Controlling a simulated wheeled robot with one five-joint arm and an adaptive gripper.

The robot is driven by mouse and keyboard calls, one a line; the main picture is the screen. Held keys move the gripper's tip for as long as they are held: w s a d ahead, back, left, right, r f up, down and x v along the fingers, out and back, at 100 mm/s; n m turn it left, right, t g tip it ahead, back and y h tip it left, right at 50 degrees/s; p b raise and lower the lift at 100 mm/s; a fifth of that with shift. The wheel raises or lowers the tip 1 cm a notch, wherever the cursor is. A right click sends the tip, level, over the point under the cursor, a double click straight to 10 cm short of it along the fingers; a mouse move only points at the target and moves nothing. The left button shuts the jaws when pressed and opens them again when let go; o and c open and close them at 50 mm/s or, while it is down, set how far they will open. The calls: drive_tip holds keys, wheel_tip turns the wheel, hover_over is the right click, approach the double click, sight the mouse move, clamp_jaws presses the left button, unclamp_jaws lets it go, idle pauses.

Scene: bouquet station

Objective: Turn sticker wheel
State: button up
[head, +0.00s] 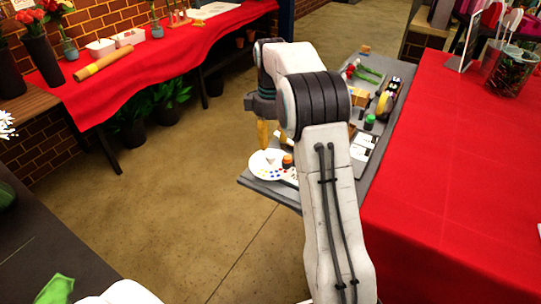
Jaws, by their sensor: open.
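A white round disc with coloured dots (264,174), which looks like the sticker wheel, lies at the near left end of a grey side table. My arm covers part of its surroundings. My gripper (268,146) points down above the disc, with its yellowish fingers over the disc's far side. It is open and I see nothing between the fingers. I cannot tell whether a fingertip touches the disc.
A small orange-topped jar (287,161) stands at the disc. A green-topped jar (369,122), a tape dispenser (384,104) and a red rose (350,70) are farther back. A red-covered table (460,170) is at right. The floor (190,190) at left is clear.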

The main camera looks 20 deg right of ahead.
sight(271, 155)
drive_tip(key=shift+f+b, duration=0.35)
drive_tip(key=shift+f, duration=3)
drive_tip(key=shift+o, duration=0.3)
clamp_jaws()
